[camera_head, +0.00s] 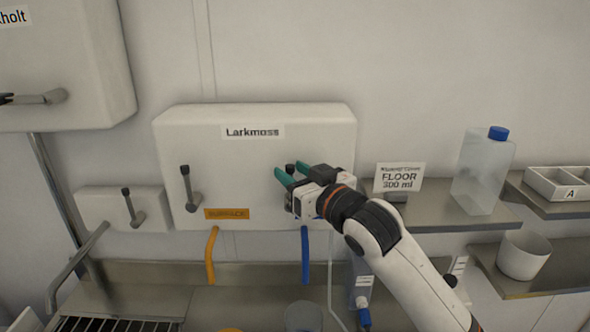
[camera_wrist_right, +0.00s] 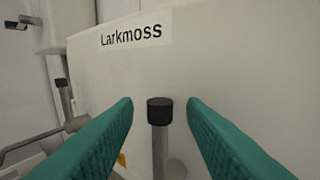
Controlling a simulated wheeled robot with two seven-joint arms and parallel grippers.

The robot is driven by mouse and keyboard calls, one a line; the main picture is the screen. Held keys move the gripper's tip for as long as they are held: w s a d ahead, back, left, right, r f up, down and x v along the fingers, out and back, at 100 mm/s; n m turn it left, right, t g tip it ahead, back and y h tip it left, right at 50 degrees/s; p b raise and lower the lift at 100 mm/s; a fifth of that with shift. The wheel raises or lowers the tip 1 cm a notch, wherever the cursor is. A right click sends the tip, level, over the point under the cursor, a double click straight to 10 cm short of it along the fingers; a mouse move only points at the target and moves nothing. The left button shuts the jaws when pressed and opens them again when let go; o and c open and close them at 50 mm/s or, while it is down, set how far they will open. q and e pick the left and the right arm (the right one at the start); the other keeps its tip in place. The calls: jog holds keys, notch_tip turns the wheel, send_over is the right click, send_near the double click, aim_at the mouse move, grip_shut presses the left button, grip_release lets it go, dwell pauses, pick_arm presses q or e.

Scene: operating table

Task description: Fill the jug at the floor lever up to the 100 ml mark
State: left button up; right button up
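The white Larkmoss box (camera_head: 330,122) hangs on the wall with two levers. The right-hand lever, with a black knob (camera_head: 290,168), stands between the teal fingers of my right gripper (camera_head: 287,174). In the right wrist view the fingers are open on both sides of the lever's knob (camera_wrist_right: 159,110), with gaps visible. My gripper hides any label under this lever. The other lever (camera_head: 188,188) stands above an orange SURFACE label. A blue spout tube (camera_head: 305,255) hangs below the box; under it a grey translucent vessel (camera_head: 303,317), seemingly the jug, is cut off, its level unreadable.
A blue-capped bottle (camera_head: 483,172) stands on the right shelf, near a white cup (camera_head: 523,255) and a tray marked A (camera_head: 560,184). A yellow tube (camera_head: 211,255) hangs left of the blue one. A smaller lever box (camera_head: 100,210) is at left.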

jog(key=shift+c, duration=0.6)
grip_shut()
jog(key=shift+d+f+m+b, duration=0.3)
jog(key=shift+m+b, duration=0.1)
jog(key=shift+m, duration=0.1)
jog(key=shift+d+m+t+y, duration=0.25)
jog(key=shift+m+t+y, duration=0.05)
jog(key=shift+t, duration=0.1)
jog(key=shift+d+r, duration=0.1)
jog(key=shift+o, duration=0.6)
grip_release()
jog(key=shift+s, duration=0.1)
